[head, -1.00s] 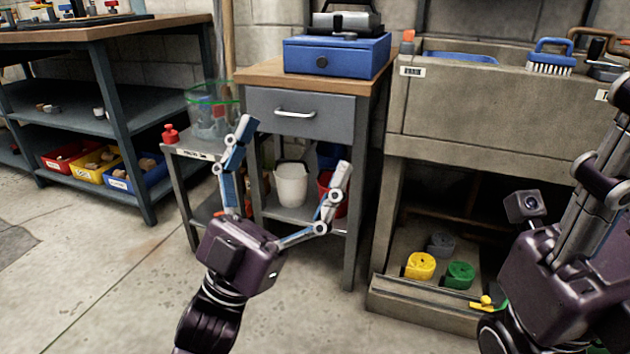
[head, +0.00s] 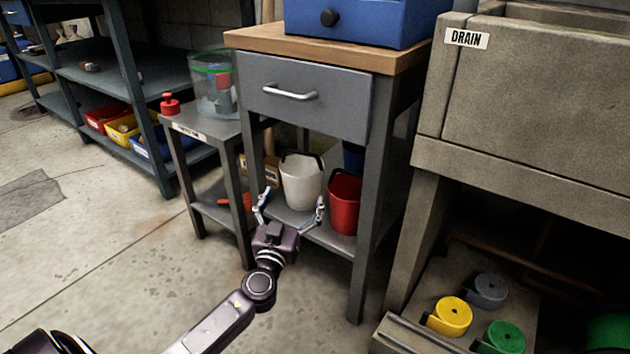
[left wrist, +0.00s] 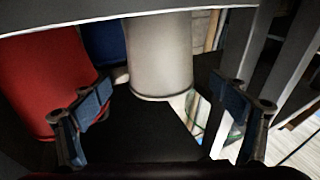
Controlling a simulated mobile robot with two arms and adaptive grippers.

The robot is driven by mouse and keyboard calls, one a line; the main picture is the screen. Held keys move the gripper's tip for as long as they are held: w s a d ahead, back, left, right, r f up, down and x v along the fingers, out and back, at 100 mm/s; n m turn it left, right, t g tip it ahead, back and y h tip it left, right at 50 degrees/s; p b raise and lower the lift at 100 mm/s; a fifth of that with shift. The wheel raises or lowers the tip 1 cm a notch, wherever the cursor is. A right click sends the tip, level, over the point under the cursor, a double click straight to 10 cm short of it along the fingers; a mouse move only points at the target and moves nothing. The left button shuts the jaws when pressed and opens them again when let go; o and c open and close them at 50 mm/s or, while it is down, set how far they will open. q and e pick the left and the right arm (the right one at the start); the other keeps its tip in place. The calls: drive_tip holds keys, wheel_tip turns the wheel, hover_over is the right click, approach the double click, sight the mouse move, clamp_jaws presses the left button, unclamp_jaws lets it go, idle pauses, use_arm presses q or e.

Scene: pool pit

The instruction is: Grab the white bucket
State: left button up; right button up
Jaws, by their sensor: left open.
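The white bucket (head: 301,182) stands upright on the lower shelf of a small workbench, under the drawer. It also shows in the left wrist view (left wrist: 160,55), upside down, between the two fingers and beyond their tips. My left gripper (head: 290,207) is open and empty at the front of that shelf, its fingers spread in front of the bucket. In the left wrist view the left gripper (left wrist: 160,115) shows a finger on each side, apart from the bucket. My right gripper is not in view.
A red bucket (head: 344,202) stands close to the right of the white one, with a blue container (head: 353,158) behind. Workbench legs flank the shelf opening. A low side table (head: 198,128) stands left. The stone sink (head: 530,100) is at right.

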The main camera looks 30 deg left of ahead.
use_arm(q)
drive_tip(key=x, duration=0.4)
drive_tip(key=b+x, duration=0.1)
drive_tip(key=x, duration=0.2)
drive_tip(key=shift+r, duration=0.4)
drive_tip(key=c, duration=1)
